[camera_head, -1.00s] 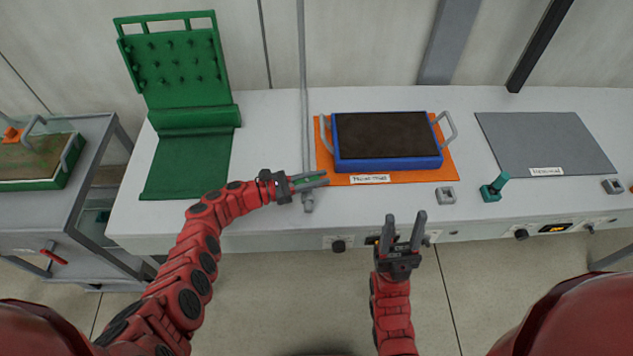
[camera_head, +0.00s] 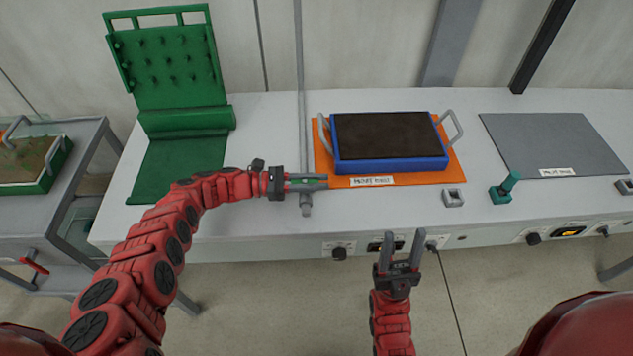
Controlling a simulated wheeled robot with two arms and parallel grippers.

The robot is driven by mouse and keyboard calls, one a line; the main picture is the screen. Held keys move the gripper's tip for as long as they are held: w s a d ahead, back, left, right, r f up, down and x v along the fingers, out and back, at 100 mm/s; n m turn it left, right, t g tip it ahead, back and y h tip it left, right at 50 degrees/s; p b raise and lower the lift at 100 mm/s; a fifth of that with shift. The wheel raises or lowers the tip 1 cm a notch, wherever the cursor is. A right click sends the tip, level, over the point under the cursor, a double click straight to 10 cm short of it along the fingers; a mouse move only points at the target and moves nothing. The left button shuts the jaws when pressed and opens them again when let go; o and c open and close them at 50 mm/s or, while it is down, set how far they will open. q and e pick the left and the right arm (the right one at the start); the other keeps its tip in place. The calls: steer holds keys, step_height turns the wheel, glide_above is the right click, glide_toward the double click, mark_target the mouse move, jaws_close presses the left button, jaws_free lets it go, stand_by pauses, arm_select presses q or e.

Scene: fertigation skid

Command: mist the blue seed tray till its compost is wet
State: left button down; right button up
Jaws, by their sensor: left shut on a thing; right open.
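The blue seed tray (camera_head: 392,165) sits on an orange mat (camera_head: 453,174), filled with dark brown compost (camera_head: 385,135). I cannot tell whether the compost is wet. A grey handle stands at each end of the tray. My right gripper (camera_head: 402,250) is open and empty, in front of the bench's front edge.
A green spiked frame (camera_head: 168,60) with a green mat stands at the left. A grey mat (camera_head: 550,140) lies empty at the right. A teal lever (camera_head: 507,186) stands between the mats. A trolley holds a green-walled tray (camera_head: 55,165) at far left.

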arm_select(q)
steer(key=c, duration=0.8)
jaws_free()
steer(key=shift+d, duration=0.1)
steer(key=shift+o, duration=0.2)
steer(key=a+b, duration=0.3)
steer(key=a, duration=0.5)
steer(key=a+b, duration=0.3)
steer(key=a, duration=0.5)
steer(key=shift+w+a+f+b, duration=0.2)
steer(key=shift+a+b, duration=0.1)
steer(key=shift+a, duration=0.05)
steer(key=shift+a+r, duration=0.2)
steer(key=shift+a, duration=0.2)
